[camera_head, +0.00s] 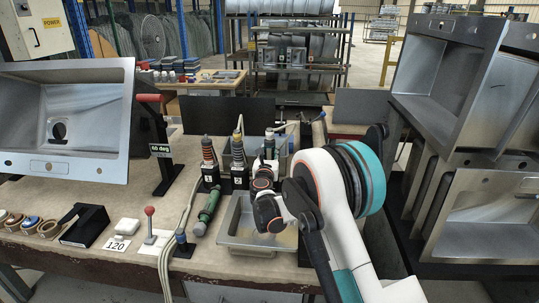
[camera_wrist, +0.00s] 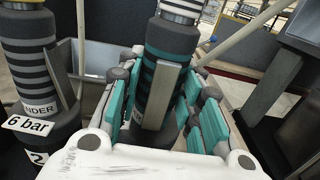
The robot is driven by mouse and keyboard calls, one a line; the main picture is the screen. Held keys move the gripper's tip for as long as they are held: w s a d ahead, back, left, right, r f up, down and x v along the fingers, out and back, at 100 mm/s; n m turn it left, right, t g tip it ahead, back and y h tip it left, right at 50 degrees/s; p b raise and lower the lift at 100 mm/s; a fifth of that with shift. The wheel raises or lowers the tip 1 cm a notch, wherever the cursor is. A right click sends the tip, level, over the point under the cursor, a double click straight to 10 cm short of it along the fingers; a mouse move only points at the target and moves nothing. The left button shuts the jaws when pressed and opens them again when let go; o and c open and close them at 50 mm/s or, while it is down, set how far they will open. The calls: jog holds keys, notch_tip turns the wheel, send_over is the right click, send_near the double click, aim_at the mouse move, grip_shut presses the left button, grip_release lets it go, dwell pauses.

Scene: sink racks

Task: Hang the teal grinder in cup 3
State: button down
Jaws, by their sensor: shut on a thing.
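The teal grinder (camera_wrist: 172,45), dark with teal and pale bands, stands nearly upright between the teal pads of my gripper (camera_wrist: 162,80) in the wrist view. My gripper is shut on it. A pale metal strip rises in front of its lower body, and its lower end appears to sit in a dark cup (camera_wrist: 165,140). That cup's number is hidden, so I cannot tell how deep it sits. In the head view the grinder's top (camera_head: 269,142) shows just behind my gripper (camera_head: 265,172), at the right end of the row of cups.
A yellow-topped grinder (camera_head: 238,150) stands in cup 2 (camera_wrist: 45,150), close on the left. An orange-banded one (camera_head: 208,152) stands further left. A green tool (camera_head: 207,206) lies in front. A metal tray (camera_head: 236,238) is below my arm. Steel sinks (camera_head: 455,75) stand at the right.

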dwell(0.3)
jog(key=shift+f, duration=0.6)
jog(key=c, duration=1.1)
grip_release()
jog(key=shift+o, duration=0.2)
jog(key=s, duration=1.2)
jog(key=shift+a, duration=0.2)
